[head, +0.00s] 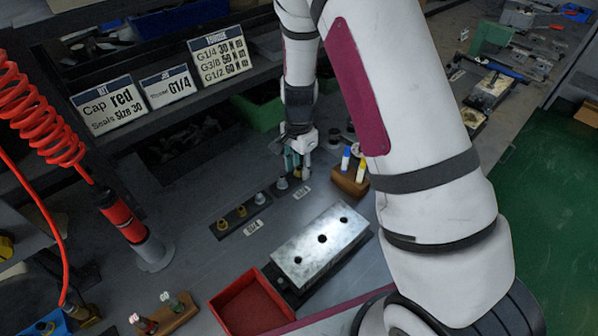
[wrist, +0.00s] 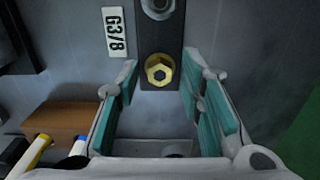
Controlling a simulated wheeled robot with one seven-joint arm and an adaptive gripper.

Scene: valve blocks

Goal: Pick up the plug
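A brass plug (wrist: 159,70) with a hex socket stands on a dark strip (wrist: 157,101) beside a G3/8 label (wrist: 114,33). It lies between and just beyond my fingertips in the wrist view. My gripper (wrist: 160,82) is open, its teal-padded fingers on either side, with nothing held. A silver plug (wrist: 158,5) is on the same strip, cut off at the top edge. In the head view my gripper (head: 297,168) is low over the bench near the silver plug (head: 282,184); I cannot make out the brass plug beneath it.
Another strip with brass plugs (head: 241,211) lies left. A metal block (head: 318,243) with three holes and a red tray (head: 222,299) are in front. A wooden holder (head: 344,187) with markers stands close right of my gripper. A shelf edge with signs (head: 108,103) is behind left.

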